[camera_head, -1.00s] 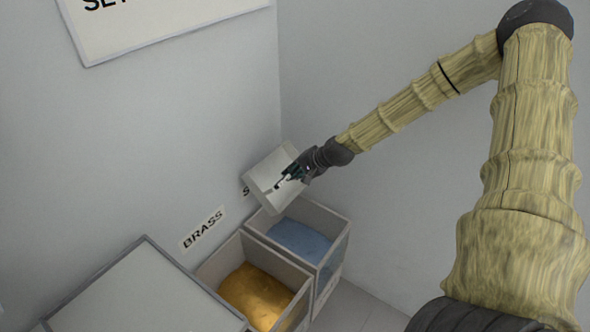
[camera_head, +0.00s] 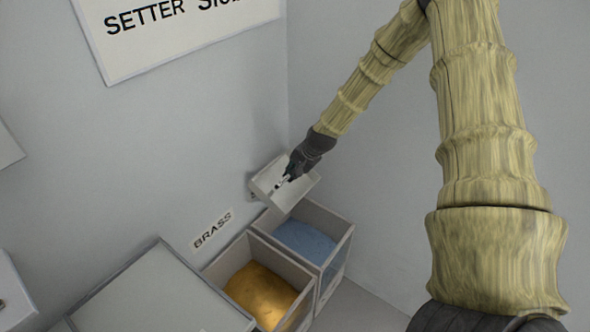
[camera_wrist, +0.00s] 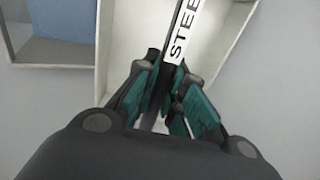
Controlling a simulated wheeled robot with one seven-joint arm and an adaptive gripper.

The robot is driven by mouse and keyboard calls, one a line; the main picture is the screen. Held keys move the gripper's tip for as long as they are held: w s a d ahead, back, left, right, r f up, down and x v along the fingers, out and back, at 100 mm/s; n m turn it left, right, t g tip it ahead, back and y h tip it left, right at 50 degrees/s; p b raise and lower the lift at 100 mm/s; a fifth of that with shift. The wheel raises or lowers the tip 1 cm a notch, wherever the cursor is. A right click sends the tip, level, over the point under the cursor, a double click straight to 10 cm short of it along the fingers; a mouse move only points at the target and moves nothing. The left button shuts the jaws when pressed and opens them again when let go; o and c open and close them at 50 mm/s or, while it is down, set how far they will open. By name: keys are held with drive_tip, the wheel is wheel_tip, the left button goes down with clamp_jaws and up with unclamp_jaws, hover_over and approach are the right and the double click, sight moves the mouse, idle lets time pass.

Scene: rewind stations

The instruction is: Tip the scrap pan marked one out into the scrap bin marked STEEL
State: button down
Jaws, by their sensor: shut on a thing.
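A pale, shallow scrap pan (camera_head: 268,180) is held over the back bin, in front of the wall corner. My gripper (camera_head: 288,179) is shut on it; the pan looks tilted, and its visible inside looks bare. No number shows on it. The back bin (camera_head: 345,243) holds blue-grey scrap, and its wall label is hidden in the head view. In the wrist view, my gripper's green-padded fingers (camera_wrist: 170,100) reach over the pale pan (camera_wrist: 125,30). A strip reading "STEE" (camera_wrist: 187,35) shows between them. A bin with blue-grey contents (camera_wrist: 70,20) lies at upper left.
A bin of golden scrap (camera_head: 262,292), under a BRASS label (camera_head: 212,229), stands directly in front of the back bin. A flat grey-topped unit (camera_head: 165,290) adjoins it at left. Walls close in behind and to the right. A sign (camera_head: 180,30) hangs high on the left wall.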

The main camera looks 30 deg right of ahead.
drive_tip(key=shift+w+a+r+g+p, duration=0.2)
drive_tip(key=shift+w+r+g+p, duration=0.1)
drive_tip(key=shift+p, duration=0.2)
drive_tip(key=shift+w+a+f+g+h+p, duration=0.25)
drive_tip(key=shift+w+f+g+h+p, duration=0.35)
drive_tip(key=shift+g+p, duration=0.45)
drive_tip(key=shift+w+a+f+g+h+p, duration=0.25)
drive_tip(key=shift+w+f+g+h+p, duration=0.15)
drive_tip(key=shift+w+f+g+p, duration=0.45)
drive_tip(key=shift+s+r+g, duration=0.1)
drive_tip(key=shift+r+g, duration=0.05)
drive_tip(key=shift+g, duration=0.15)
drive_tip(key=s+a+r+n+p, duration=0.4)
drive_tip(key=s+a+r+n, duration=0.2)
drive_tip(key=s+a, duration=0.3)
drive_tip(key=s+a+r+n+p, duration=0.4)
drive_tip(key=s+a+r+n, duration=0.3)
drive_tip(key=a, duration=0.5)
drive_tip(key=shift+s+a+r+n, duration=0.35)
drive_tip(key=shift+s+r, duration=0.5)
drive_tip(key=shift+r, duration=0.45)
